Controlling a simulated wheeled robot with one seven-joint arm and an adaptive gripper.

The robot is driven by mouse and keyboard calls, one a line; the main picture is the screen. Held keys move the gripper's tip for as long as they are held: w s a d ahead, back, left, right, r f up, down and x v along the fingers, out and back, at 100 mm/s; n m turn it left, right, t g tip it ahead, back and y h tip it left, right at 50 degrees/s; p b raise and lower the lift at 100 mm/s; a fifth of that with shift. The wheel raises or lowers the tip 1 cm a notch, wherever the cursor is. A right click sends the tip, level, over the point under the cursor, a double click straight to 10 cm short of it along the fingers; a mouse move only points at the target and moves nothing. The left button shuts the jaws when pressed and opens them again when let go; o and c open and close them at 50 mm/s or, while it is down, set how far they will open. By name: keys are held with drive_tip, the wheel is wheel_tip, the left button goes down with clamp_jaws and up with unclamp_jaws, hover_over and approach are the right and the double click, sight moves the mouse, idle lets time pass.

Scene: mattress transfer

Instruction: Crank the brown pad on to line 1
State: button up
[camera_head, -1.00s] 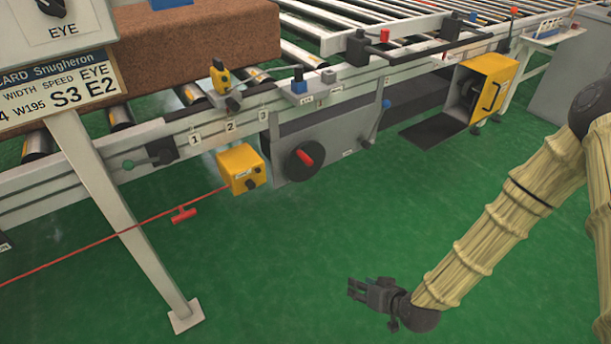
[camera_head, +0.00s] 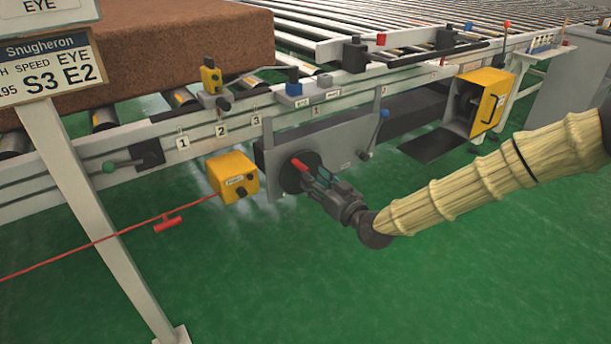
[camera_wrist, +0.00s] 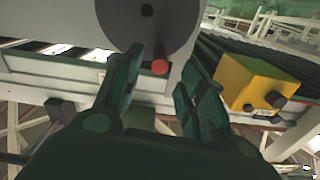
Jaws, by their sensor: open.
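The brown pad (camera_head: 165,45) lies on the rollers at the upper left of the head view. Number plates 1 (camera_head: 183,142), 2 (camera_head: 221,131) and 3 (camera_head: 256,120) sit along the rail below it. The dark crank disc (camera_head: 288,181) with its red handle (camera_head: 299,164) is on the grey panel under the rail. My gripper (camera_head: 310,174) is open in front of the disc. In the wrist view the red handle (camera_wrist: 160,67) shows between the two fingertips, with the disc (camera_wrist: 148,20) beyond. I cannot tell whether the fingers touch the handle.
A yellow box (camera_head: 232,178) with a red pull cord stands left of the crank. A yellow cabinet (camera_head: 480,103) stands farther right. A white sign post (camera_head: 85,200) stands at left. The green floor in front is clear.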

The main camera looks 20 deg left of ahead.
drive_tip(key=shift+b+x, duration=0.7)
drive_tip(key=shift+x, duration=1.9)
clamp_jaws()
